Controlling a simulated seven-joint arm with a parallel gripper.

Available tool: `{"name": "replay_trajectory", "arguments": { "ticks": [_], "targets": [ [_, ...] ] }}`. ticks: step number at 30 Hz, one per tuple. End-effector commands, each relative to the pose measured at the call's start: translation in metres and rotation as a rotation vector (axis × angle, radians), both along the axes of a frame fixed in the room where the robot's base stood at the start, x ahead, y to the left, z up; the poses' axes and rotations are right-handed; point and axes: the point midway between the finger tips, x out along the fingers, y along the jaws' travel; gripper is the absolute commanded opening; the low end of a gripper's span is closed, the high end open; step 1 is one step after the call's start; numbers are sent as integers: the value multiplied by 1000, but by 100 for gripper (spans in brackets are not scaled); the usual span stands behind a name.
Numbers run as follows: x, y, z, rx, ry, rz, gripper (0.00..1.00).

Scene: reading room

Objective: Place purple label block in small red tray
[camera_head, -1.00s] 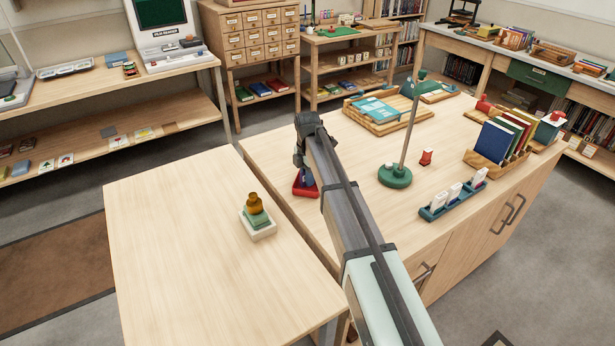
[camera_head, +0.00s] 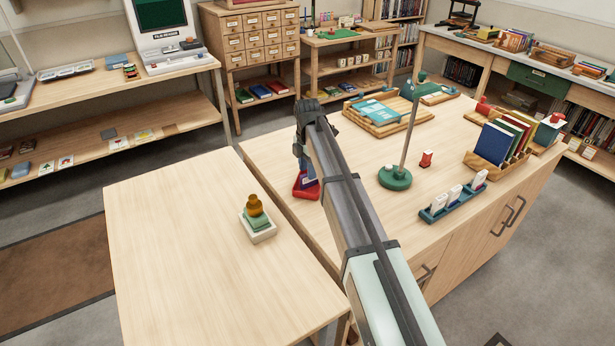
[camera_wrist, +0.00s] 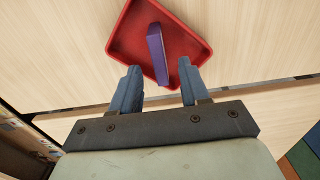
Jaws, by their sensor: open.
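The small red tray (camera_head: 302,194) sits on the large wooden table near its left edge, and the wrist view shows it from above (camera_wrist: 194,49). The purple label block (camera_wrist: 156,50) is within the tray's outline in the wrist view, its near end over the tray's near corner. Whether it rests flat or leans I cannot tell. My gripper (camera_wrist: 159,67) is open, its blue fingers on either side of the block's near end, with a gap on both sides. In the head view my gripper (camera_head: 309,170) is above the tray, partly hidden by my arm.
A green lamp (camera_head: 395,177) stands right of the tray. A blue card holder (camera_head: 440,209), a book rack (camera_head: 505,165) and a wooden tray (camera_head: 378,122) share the table. A lower table (camera_head: 170,240) on the left holds a small stack with an amber top (camera_head: 254,205).

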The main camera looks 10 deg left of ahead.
Motion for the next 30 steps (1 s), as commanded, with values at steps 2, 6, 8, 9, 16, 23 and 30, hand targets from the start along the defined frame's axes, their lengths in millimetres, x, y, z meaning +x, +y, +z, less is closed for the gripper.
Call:
{"name": "replay_trajectory", "arguments": {
  "ticks": [2,6,8,9,16,23,30],
  "targets": [
    [1,0,17,1,-3,0,45],
    [1,0,40,1,-2,0,45],
    [1,0,49,1,-1,0,45],
    [1,0,54,1,-1,0,45],
    [0,0,72,0,0,0,45],
    [0,0,74,0,0,0,45],
    [0,0,74,0,0,0,45]
  ]
}}
